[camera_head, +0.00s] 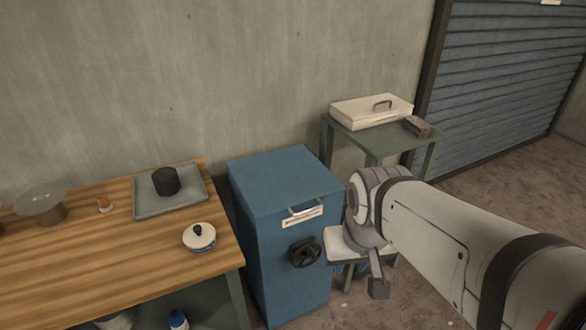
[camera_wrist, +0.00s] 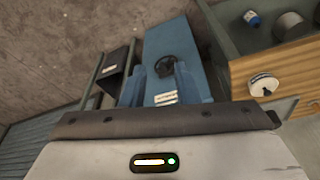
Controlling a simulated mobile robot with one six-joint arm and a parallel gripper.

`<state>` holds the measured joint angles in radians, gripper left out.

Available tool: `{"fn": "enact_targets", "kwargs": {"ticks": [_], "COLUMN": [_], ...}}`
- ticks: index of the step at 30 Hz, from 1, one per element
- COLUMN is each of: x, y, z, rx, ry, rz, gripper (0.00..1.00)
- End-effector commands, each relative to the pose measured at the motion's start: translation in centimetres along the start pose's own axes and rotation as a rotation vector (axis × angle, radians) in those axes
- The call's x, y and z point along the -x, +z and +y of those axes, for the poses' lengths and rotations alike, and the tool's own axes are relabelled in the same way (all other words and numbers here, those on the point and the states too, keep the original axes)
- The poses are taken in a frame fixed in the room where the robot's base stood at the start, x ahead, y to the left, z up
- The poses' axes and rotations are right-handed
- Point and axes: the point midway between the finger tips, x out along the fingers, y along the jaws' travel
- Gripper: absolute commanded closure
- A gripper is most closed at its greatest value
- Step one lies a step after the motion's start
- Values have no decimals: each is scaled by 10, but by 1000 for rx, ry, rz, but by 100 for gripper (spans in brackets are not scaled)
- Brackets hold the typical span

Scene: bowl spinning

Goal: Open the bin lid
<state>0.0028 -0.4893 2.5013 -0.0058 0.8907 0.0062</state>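The blue bin (camera_head: 285,265) stands in the middle of the head view, right of the wooden table. Its blue lid (camera_head: 285,178) lies flat and closed on top. A pale handle (camera_head: 306,209) is at the lid's front edge, by a white label. A black handwheel (camera_head: 304,252) is on the bin's front and shows in the wrist view (camera_wrist: 167,66). My gripper (camera_head: 362,268) is right of the bin, apart from it. In the wrist view, two blue fingers (camera_wrist: 161,70) stand apart with nothing visible between them. The lid handle is not clear there.
The wooden table (camera_head: 110,255) on the left bears a grey tray (camera_head: 142,205) and a white lidded pot (camera_head: 199,237). A green side table (camera_head: 375,145) behind my arm bears a cream case (camera_head: 360,110). A concrete wall stands behind the bin.

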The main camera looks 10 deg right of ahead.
Motion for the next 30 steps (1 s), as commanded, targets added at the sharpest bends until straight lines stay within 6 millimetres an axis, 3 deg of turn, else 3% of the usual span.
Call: {"fn": "enact_targets", "kwargs": {"ticks": [5,11,15,18,24,30], "x": [-38,-117,-171,-209,-267,-291], "y": [-34,-118,-174,-205,-239,-247], "z": [20,50,63,56,46,35], "rx": [-122,-451,-677,-789,-1015,-1130], "ry": [35,19,-109,-300,-689,-958], "rz": [99,382,585,668,727,676], "gripper": [72,72,72,72,72,72]}}
